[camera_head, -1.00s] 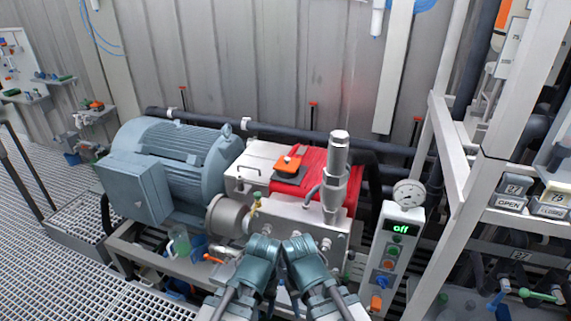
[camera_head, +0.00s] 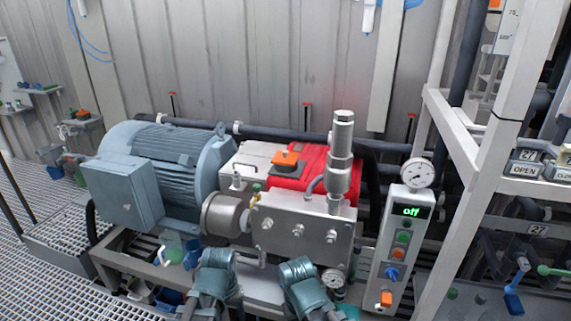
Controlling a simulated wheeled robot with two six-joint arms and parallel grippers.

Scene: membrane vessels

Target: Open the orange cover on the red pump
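The orange cover (camera_head: 286,158) sits on a dark base on top of the red pump (camera_head: 310,166), behind the steel pump block (camera_head: 298,232). The cover looks closed, though it is small in the view. My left arm's end (camera_head: 216,272) and my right arm's end (camera_head: 299,277) show at the bottom, in front of and below the pump block. Both are apart from the cover. The fingertips of either gripper cannot be made out.
A big grey-blue motor (camera_head: 175,165) stands left of the pump. An upright steel cylinder (camera_head: 340,155) rises right of the cover. A control box (camera_head: 400,245) reading "off" and a white rack post (camera_head: 500,140) stand at the right. Space above the cover is clear.

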